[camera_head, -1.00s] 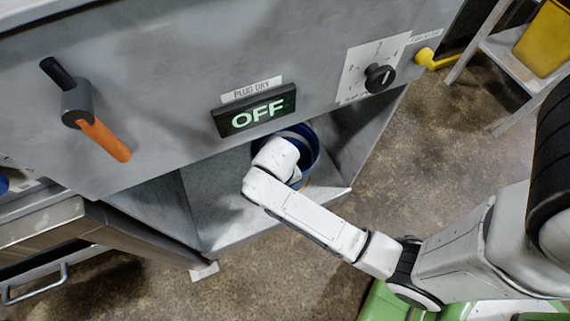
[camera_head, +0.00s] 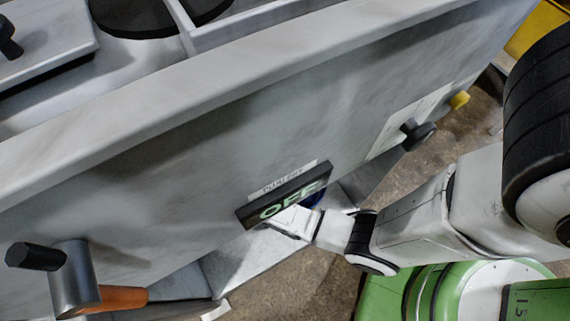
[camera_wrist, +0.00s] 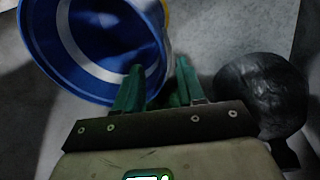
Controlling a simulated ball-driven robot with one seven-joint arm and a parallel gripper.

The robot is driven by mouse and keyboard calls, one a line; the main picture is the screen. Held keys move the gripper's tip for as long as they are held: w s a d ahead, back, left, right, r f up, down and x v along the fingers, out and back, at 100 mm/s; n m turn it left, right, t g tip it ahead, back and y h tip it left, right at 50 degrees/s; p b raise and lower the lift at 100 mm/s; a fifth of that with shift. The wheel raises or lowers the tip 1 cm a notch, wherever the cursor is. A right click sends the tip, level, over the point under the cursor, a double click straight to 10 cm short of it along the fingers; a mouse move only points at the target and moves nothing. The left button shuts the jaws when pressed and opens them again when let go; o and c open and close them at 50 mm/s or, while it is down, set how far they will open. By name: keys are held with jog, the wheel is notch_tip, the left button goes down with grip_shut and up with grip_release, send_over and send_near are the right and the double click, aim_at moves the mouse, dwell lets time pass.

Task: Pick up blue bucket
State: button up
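The blue bucket (camera_wrist: 95,45) fills the upper left of the wrist view, its open mouth towards the camera, with a pale band inside and a bit of yellow beyond its rim. In the head view only a small blue piece of the bucket (camera_head: 317,196) shows under the machine's front panel. My gripper (camera_wrist: 158,65) is open, with two green fingers apart. The left finger overlaps the inside of the bucket and the right finger lies outside the rim. I cannot tell whether either touches it. In the head view the panel hides my gripper.
The grey machine panel (camera_head: 190,150) with the OFF display (camera_head: 285,195) overhangs my arm. An orange-and-black lever (camera_head: 75,275) and a black knob (camera_head: 418,134) stick out from it. A black rounded object (camera_wrist: 262,95) lies close right of my gripper.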

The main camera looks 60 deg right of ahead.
jog(key=shift+s+d+f+b, duration=0.1)
jog(key=shift+d+f+b, duration=0.2)
jog(key=shift+f+b, duration=1)
jog(key=shift+d+f+b, duration=0.25)
jog(key=shift+d+f, duration=0.1)
jog(key=shift+f, duration=1.85)
jog(key=shift+s+d+f+b, duration=0.1)
jog(key=shift+d+f+b, duration=0.2)
jog(key=shift+f+b, duration=1)
jog(key=shift+f+p, duration=0.45)
jog(key=shift+p, duration=0.1)
grip_shut()
jog(key=shift+r, duration=0.1)
